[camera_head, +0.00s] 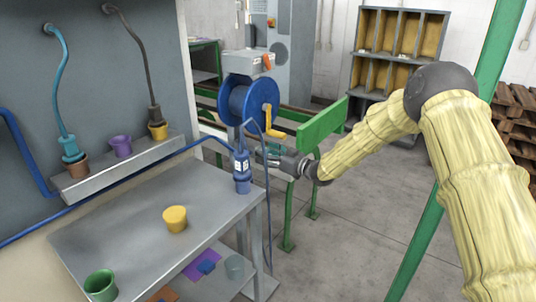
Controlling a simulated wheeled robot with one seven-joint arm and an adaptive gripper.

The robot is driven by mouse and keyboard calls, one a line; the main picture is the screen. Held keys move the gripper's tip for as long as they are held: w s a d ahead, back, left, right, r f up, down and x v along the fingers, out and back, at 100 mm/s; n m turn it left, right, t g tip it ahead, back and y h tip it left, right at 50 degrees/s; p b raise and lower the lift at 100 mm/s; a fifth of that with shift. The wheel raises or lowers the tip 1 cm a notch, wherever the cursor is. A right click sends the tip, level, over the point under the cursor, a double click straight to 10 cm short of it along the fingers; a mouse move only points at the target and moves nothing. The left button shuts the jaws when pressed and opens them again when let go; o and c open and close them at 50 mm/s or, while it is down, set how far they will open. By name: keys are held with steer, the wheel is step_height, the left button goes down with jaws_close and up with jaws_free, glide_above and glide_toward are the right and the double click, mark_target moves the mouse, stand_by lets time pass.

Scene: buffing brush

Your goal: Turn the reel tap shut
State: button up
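A blue reel (250,103) with a yellow crank handle (272,126) stands beyond the table's far right corner. A grey box (247,63) with a small orange-red part (267,62) sits above it. I cannot make out for sure which part is the reel tap. My gripper (265,154) reaches in from the right, below the crank and close to the right side of a blue tool (240,163). That tool stands upright in a blue cup (243,184) at the table corner. The fingertips are small and dark, and I cannot tell whether they are open or touching anything.
The grey table (130,222) holds a yellow cup (175,219) and a green cup (100,285). A wall shelf (120,169) holds several cups, two with hanging hoses. A green bench (322,124) stands behind my gripper. Open floor (345,240) lies right of the table.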

steer(key=c, duration=0.5)
steer(key=shift+m, duration=0.3)
steer(key=shift+r+m+p, duration=0.1)
steer(key=shift+m+p, duration=0.65)
steer(key=shift+m, duration=0.45)
steer(key=m+p, duration=0.1)
steer(key=m, duration=0.3)
steer(key=shift+w+d+m+p, duration=0.1)
steer(key=shift+m+p, duration=0.2)
steer(key=m+p, duration=0.1)
steer(key=m, duration=0.4)
steer(key=shift+f, duration=0.2)
steer(key=m+p, duration=0.1)
steer(key=m, duration=0.4)
steer(key=shift+f, duration=0.15)
steer(key=shift+m, duration=0.3)
